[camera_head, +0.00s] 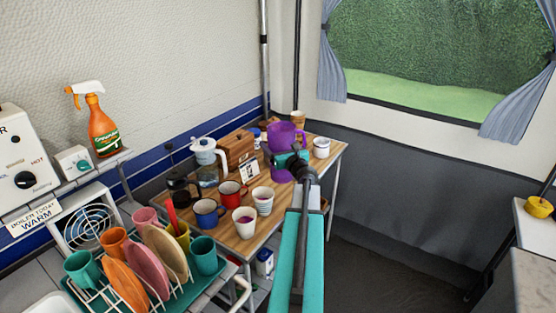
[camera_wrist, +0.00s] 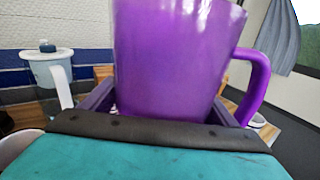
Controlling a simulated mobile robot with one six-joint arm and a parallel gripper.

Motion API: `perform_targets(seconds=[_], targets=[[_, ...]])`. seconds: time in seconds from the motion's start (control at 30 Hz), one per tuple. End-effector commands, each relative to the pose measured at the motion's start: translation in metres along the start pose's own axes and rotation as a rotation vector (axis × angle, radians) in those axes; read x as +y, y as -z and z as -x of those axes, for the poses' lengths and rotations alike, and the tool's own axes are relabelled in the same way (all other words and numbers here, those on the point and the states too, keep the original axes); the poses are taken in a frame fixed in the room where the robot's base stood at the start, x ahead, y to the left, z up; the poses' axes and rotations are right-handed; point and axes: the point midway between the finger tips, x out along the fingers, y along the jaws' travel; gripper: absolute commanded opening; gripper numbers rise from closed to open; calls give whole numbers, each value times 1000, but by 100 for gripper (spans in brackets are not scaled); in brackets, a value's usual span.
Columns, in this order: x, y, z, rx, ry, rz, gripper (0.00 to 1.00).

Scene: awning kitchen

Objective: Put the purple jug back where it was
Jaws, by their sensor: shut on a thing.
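The purple jug (camera_head: 284,136) is at the far part of the wooden table (camera_head: 240,242), with its handle to the right. In the wrist view the jug (camera_wrist: 175,60) fills the middle, upright, its handle (camera_wrist: 257,85) also on the right. My gripper (camera_head: 293,160) reaches over the table from the front. In the wrist view its two fingers (camera_wrist: 165,108) lie on either side of the jug's lower body, shut on it.
Several mugs are nearer, including a red mug (camera_head: 232,194). A white mug (camera_head: 321,147) is close on the right. A dish rack (camera_head: 190,290) is at front left.

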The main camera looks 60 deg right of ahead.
Motion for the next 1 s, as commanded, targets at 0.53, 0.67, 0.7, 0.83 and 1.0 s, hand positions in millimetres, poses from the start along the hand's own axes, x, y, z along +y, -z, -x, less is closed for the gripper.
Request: perform_targets(seconds=[0.53,0.67,0.7,0.83,1.0], targets=[[-1,19,0,-1,1,1,45],[-1,22,0,-1,1,0,45],[-1,25,0,0,1,0,45],[-2,37,0,0,2,-1,45],[-2,53,0,0,2,-1,45]])
